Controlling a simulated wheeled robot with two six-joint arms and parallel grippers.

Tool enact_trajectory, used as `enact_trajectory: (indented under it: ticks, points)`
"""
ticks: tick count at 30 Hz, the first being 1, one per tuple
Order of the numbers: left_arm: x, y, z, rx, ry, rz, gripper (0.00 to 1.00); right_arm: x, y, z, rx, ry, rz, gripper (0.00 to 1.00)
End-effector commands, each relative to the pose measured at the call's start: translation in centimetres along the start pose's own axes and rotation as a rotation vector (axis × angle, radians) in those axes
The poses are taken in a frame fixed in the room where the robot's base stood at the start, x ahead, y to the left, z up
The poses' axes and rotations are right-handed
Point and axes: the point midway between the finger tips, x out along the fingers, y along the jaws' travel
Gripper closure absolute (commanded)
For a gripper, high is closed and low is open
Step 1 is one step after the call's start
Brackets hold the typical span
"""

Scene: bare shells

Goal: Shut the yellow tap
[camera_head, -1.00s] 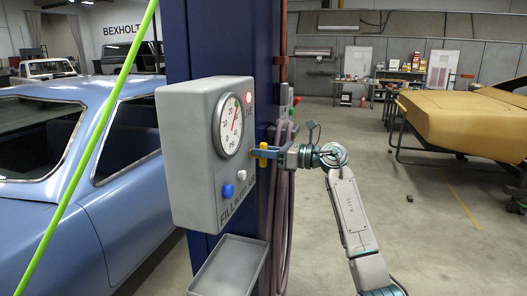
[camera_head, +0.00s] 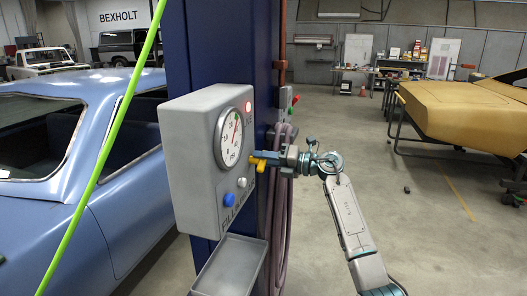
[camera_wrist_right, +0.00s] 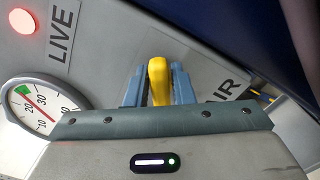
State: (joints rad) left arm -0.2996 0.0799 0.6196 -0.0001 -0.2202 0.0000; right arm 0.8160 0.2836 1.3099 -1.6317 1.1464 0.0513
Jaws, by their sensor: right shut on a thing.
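The yellow tap (camera_head: 258,163) sticks out from the right side of a grey gauge box on a dark blue column. Its handle looks tilted in the head view. In the right wrist view the yellow handle (camera_wrist_right: 158,78) stands between my two blue fingers. My right gripper (camera_head: 264,155) reaches it from the right and is shut on the handle. The fingers hide part of the tap, and its base is hard to make out. My left gripper is not in view.
The grey box (camera_head: 190,140) carries a dial (camera_head: 232,138), a red lamp (camera_head: 248,106) and blue and white knobs. A grey tray (camera_head: 230,265) sits below it. A mauve hose (camera_head: 283,230) hangs behind my gripper. A blue car (camera_head: 60,180) stands left. Floor at right is open.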

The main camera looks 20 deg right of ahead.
Motion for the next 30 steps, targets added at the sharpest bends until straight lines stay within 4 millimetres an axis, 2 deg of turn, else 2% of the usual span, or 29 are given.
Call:
enact_trajectory:
  ticks: [1, 3, 15, 30]
  points:
    - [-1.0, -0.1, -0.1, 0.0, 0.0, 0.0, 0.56, 0.0, 0.3, 0.2, 0.047, 0.001, -0.001, 1.0]
    - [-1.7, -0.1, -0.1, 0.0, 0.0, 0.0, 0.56, 0.0, 0.2, 0.2, 0.114, 0.001, -0.001, 1.0]
    - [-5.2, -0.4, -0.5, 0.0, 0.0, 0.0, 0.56, 0.0, -0.2, 0.1, 0.433, 0.0, 0.0, 1.0]
    - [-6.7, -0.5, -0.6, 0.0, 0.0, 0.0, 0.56, 0.0, -0.6, -0.2, 0.588, 0.0, 0.0, 1.0]
